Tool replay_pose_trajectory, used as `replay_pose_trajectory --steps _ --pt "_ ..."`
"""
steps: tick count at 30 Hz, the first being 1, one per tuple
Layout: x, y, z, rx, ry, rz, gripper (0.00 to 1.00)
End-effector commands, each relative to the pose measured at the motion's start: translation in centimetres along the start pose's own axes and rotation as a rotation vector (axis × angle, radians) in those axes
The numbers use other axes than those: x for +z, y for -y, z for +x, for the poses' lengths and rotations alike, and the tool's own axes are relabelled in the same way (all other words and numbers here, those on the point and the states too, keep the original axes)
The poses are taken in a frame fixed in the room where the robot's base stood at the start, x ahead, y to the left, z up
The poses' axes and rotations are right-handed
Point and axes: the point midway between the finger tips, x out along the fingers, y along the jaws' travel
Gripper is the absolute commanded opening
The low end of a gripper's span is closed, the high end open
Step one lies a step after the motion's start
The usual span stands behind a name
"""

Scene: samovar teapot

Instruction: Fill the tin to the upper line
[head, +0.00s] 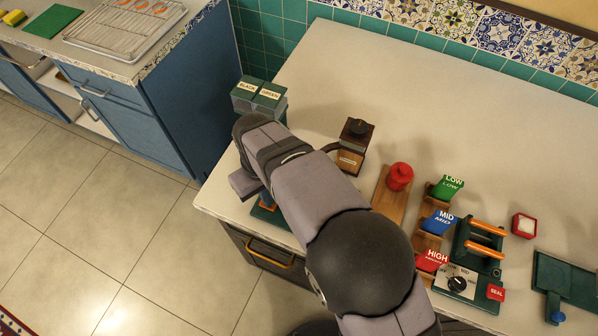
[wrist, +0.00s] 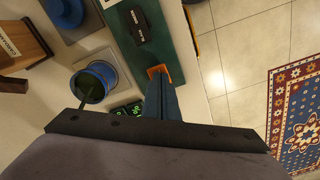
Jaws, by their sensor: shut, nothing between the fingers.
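In the wrist view, a round blue tin (wrist: 88,84) stands open at the left, its inside dark. A thin green piece lies across its mouth; I cannot tell what it is. A small black display with green digits (wrist: 125,111) is beside the tin. My gripper (wrist: 160,72) is shut and empty, with an orange patch at its tip, to the right of the tin and apart from it. In the head view my arm hides the tin and most of the gripper. The tin's fill lines and level cannot be made out.
In the wrist view, a blue lid-like piece (wrist: 66,10) lies on a grey plate, and a dark labelled block (wrist: 139,24) lies on a green tray. In the head view, BLACK and GREEN boxes (head: 258,95) stand at the back left. LOW, MID and HIGH blocks (head: 437,222) stand right.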

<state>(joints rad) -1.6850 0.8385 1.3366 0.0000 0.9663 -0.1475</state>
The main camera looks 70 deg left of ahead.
Motion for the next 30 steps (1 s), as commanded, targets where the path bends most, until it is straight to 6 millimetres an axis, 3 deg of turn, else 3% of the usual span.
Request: replay_pose_trajectory --steps 13,30 --pt "0.1 0.0 -0.3 0.0 0.002 0.0 0.0" --pt "0.0 0.0 -5.1 0.0 0.001 0.0 0.0"
